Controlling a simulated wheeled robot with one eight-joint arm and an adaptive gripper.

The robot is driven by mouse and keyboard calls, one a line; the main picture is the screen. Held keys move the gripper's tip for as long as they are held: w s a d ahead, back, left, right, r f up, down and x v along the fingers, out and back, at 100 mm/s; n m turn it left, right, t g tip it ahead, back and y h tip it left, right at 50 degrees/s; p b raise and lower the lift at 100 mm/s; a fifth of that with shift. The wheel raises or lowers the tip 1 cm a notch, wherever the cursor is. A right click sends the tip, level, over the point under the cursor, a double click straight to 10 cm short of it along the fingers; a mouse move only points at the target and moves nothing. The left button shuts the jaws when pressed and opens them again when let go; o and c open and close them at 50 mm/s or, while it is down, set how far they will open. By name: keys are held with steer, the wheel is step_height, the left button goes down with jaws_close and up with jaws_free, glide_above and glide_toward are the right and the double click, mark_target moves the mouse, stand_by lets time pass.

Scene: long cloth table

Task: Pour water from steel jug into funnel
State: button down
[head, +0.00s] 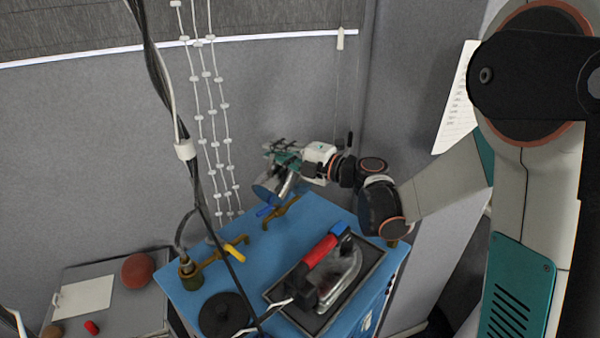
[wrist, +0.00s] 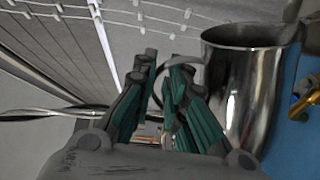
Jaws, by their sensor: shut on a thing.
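The steel jug (head: 272,190) hangs tilted from my gripper (head: 287,158) above the far edge of the blue tabletop in the head view. In the wrist view the shiny jug (wrist: 250,85) is right of my gripper (wrist: 162,82). The green and grey fingers are shut on its handle (wrist: 185,72), which they partly hide. The water inside the jug cannot be seen. I cannot make out a funnel for certain in either view.
The blue table (head: 265,250) carries a brass tap with a yellow handle (head: 235,248), one with a blue handle (head: 266,210), a black disc (head: 224,315), and an iron (head: 335,272) on a tray. Cables (head: 160,75) hang at left. A grey side table (head: 130,305) holds a ball (head: 138,270).

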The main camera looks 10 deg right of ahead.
steer(key=shift+w+d+r, duration=0.15)
steer(key=shift+w+r, duration=0.05)
stand_by(0.6)
steer(key=shift+w+d+r+m, duration=0.25)
steer(key=shift+w+d+m, duration=0.25)
steer(key=shift+w, duration=0.15)
steer(key=shift+w+d+r+m, duration=0.25)
steer(key=shift+w+d+m, duration=0.25)
steer(key=shift+w, duration=0.15)
stand_by(2.1)
steer(key=shift+w+d+r+m, duration=0.3)
steer(key=shift+w+d+m, duration=0.2)
steer(key=shift+m, duration=0.3)
stand_by(1.4)
steer(key=shift+a, duration=0.1)
steer(key=s+a+n, duration=0.1)
steer(key=s+a+f+n, duration=0.1)
steer(key=s, duration=0.1)
steer(key=s+a+f+n, duration=0.1)
steer(key=shift+s+a, duration=0.2)
steer(key=shift+s+n, duration=0.1)
steer(key=shift+n, duration=0.2)
steer(key=shift+a+f+n+b, duration=0.1)
steer(key=shift+f+n+b, duration=0.2)
steer(key=shift+f+b, duration=0.2)
steer(key=shift+s+a+f+n+b, duration=0.1)
steer(key=shift+s+a+n+b, duration=0.1)
steer(key=shift+s+n+b, duration=0.1)
